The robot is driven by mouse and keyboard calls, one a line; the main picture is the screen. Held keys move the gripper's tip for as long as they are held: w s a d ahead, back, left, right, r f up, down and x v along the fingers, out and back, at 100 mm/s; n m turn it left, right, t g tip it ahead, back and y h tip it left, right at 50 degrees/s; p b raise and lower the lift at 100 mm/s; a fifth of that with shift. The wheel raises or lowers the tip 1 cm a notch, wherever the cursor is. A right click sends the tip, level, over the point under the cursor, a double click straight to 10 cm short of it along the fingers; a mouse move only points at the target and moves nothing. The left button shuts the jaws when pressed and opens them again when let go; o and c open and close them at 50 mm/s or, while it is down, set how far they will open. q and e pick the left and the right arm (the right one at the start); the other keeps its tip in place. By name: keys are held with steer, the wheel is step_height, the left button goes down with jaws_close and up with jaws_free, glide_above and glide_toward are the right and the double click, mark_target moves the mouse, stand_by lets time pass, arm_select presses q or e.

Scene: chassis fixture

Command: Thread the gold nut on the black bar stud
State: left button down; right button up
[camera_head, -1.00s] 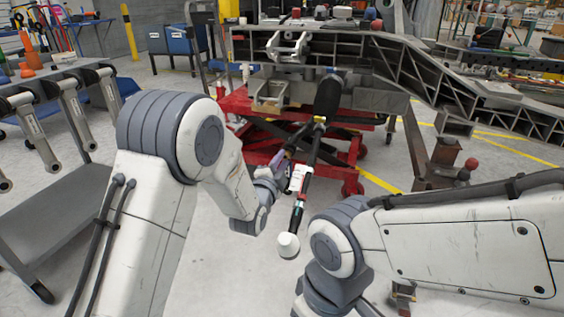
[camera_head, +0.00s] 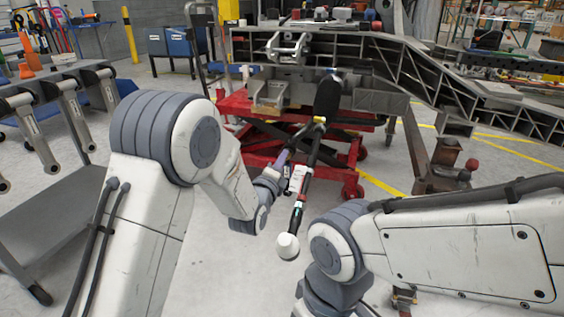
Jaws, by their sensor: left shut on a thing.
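A thick black bar (camera_head: 327,97) sticks out toward me from the frame above the red lift table. A small gold piece, likely the gold nut (camera_head: 319,121), shows at its near end, in line with a long slim tool (camera_head: 300,177). The tool has a white and red body, a black handle and a white round end. My left gripper (camera_head: 286,172) is at the tool's left side and appears shut on it; its fingers are small and partly hidden. I cannot tell whether the nut touches the stud, since the threads are too small to see. My right gripper is not visible; only its arm shows.
The grey chassis frame (camera_head: 400,62) spans the back. The red lift table (camera_head: 262,135) stands beneath it. A grey cart (camera_head: 62,213) is at left and a rusty post (camera_head: 446,170) at right. Open floor lies around the tool.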

arm_select(q)
steer(key=shift+s+f+m, duration=0.1)
steer(key=shift+m, duration=1.1)
steer(key=c, duration=0.7)
jaws_free()
steer(key=shift+v, duration=0.9)
